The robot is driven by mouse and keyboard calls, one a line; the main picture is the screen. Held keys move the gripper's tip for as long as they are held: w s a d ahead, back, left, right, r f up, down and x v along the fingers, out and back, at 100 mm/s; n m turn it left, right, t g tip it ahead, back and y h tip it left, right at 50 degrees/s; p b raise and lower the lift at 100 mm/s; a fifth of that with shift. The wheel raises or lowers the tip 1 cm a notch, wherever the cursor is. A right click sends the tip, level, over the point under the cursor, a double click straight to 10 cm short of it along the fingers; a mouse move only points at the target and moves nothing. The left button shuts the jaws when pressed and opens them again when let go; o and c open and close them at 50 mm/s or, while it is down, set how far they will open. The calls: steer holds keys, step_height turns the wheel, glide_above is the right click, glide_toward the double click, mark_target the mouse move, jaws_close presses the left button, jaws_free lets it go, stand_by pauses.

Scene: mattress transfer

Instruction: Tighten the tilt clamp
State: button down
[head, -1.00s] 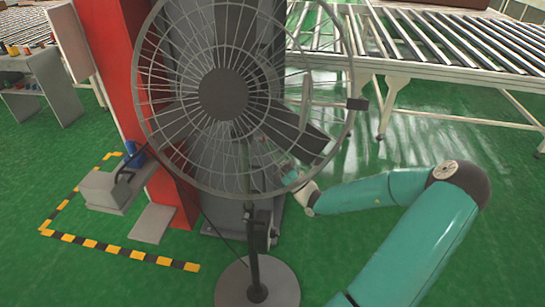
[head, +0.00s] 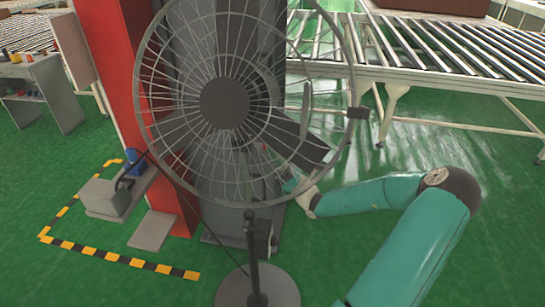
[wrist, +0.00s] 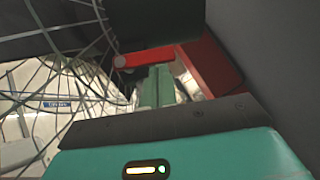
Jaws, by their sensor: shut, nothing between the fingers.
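A grey pedestal fan (head: 224,102) stands in front of me, its round wire cage facing me and its pole on a round base (head: 257,290). The tilt clamp is mostly hidden behind the cage. In the wrist view a red lever-like part (wrist: 205,62) sits beside a dark housing (wrist: 155,22); I cannot tell for sure that it is the clamp's handle. My gripper (head: 283,175) reaches in from the right behind the cage's lower right side, partly covered by the wires. Its green fingers (wrist: 155,87) are shut and empty, close to the red part; contact is unclear.
A red and grey column (head: 108,90) stands close behind the fan. A roller conveyor (head: 430,60) fills the back right. A grey pedal-like unit (head: 103,197) stands at the left inside yellow-black floor tape (head: 120,259). Green floor is clear at the lower right.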

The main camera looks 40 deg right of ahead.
steer(key=n+y, duration=0.2)
steer(key=d+r+n+g+y, duration=0.1)
steer(key=n+y, duration=0.1)
steer(key=w+n+g+y, duration=0.1)
steer(key=n+y, duration=0.1)
steer(key=shift+d+r+n, duration=0.25)
steer(key=shift+n, duration=0.05)
steer(key=shift+w, duration=0.1)
steer(key=w+f+v, duration=0.2)
steer(key=v, duration=1)
steer(key=shift+s+f, duration=0.15)
steer(key=shift+f, duration=0.2)
